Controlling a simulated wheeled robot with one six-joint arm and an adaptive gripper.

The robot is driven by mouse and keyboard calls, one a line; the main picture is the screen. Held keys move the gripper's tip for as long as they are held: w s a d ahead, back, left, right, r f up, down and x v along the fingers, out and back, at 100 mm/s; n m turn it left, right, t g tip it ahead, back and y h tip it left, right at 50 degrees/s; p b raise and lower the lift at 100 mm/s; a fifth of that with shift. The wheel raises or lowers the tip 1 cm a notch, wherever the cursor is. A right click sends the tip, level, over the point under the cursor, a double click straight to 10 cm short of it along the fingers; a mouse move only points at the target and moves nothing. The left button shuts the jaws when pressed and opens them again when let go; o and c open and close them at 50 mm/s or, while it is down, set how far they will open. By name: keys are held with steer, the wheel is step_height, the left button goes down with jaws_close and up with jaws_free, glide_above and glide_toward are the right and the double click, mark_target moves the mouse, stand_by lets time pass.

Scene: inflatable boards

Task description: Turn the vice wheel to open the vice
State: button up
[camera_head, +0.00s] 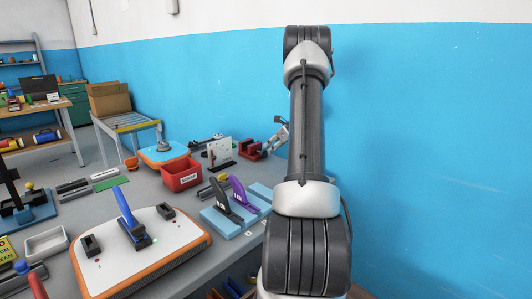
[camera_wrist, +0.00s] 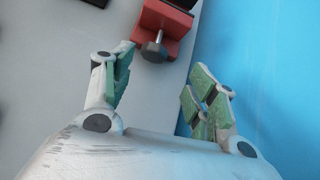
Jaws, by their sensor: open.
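The red vice (camera_wrist: 167,20) shows at the top of the wrist view, on the grey bench. A grey metal screw with a rounded end (camera_wrist: 153,50) sticks out of its near side; I take it for the vice wheel. My gripper (camera_wrist: 160,72) is open and empty, one finger on each side below the screw. The fingers look apart from the screw and the vice. In the head view the vice (camera_head: 250,150) is small at the bench's far end, with my gripper (camera_head: 276,138) close to its right. The jaw gap is too small to tell there.
A red bin (camera_head: 181,174) and a white upright panel (camera_head: 221,151) stand left of the vice. Purple and black handles (camera_head: 240,194) stand on blue blocks nearer. A blue wall (camera_wrist: 262,70) rises close on the right. Bare bench (camera_wrist: 60,60) lies left of my gripper.

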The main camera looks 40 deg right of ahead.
mark_target(265, 152)
steer(key=shift+a+f+m, duration=0.15)
steer(key=shift+a+m, duration=0.2)
steer(key=shift+m, duration=0.15)
steer(key=x, duration=0.7)
steer(key=shift+w+f, duration=0.1)
steer(key=shift+w, duration=0.05)
steer(key=c, duration=1)
steer(key=shift+a, duration=0.15)
steer(key=shift+c, duration=0.2)
